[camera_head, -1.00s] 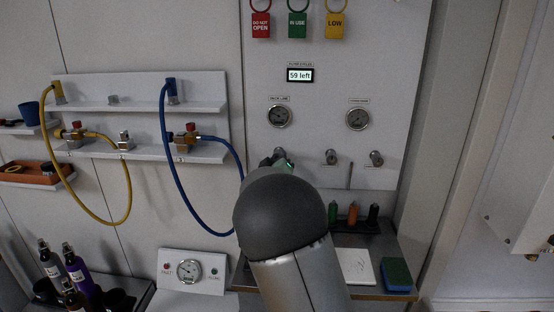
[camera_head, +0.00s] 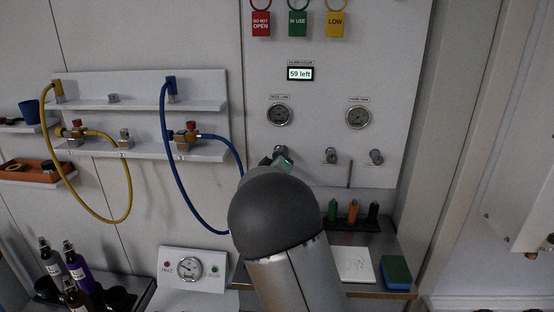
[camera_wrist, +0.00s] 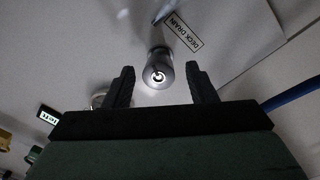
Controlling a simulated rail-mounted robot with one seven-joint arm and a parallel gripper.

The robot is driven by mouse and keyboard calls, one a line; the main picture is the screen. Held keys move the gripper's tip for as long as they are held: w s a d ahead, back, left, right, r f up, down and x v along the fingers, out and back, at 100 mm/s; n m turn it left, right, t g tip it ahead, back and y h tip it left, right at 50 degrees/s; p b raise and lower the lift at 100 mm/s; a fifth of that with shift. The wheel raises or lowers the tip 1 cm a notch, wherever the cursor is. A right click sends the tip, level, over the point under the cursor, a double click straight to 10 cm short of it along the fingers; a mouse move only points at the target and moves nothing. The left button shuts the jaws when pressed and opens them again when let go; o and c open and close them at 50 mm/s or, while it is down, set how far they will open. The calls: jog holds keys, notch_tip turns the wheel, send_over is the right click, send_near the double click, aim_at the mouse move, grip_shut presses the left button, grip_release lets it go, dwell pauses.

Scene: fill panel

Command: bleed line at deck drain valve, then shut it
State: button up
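The deck drain valve (camera_wrist: 158,66) shows in the wrist view as a round grey knob with a bright ring on its end. The DECK DRAIN label (camera_wrist: 183,31) is beside it on the panel. My gripper (camera_wrist: 160,70) is open, with one dark finger on each side of the knob and a visible gap on both sides. In the head view my gripper (camera_head: 281,154) is at the leftmost knob position, under the left gauge (camera_head: 279,115); my arm mostly hides it. The gauge's needle is too small to read surely.
Two other knobs (camera_head: 331,156) (camera_head: 376,157) stand to the right on the panel. A display (camera_head: 300,73) reads "59 left". A blue hose (camera_head: 176,190) hangs close on the left. Bottles and a blue-green sponge (camera_head: 396,273) are below.

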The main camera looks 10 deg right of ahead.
jog(key=r+b+v, duration=0.1)
jog(key=b+v, duration=0.1)
jog(key=v, duration=1.5)
jog(key=shift+s+f+b, duration=0.25)
jog(key=shift+f+b, duration=0.1)
jog(key=shift+f, duration=0.05)
dwell(5.9)
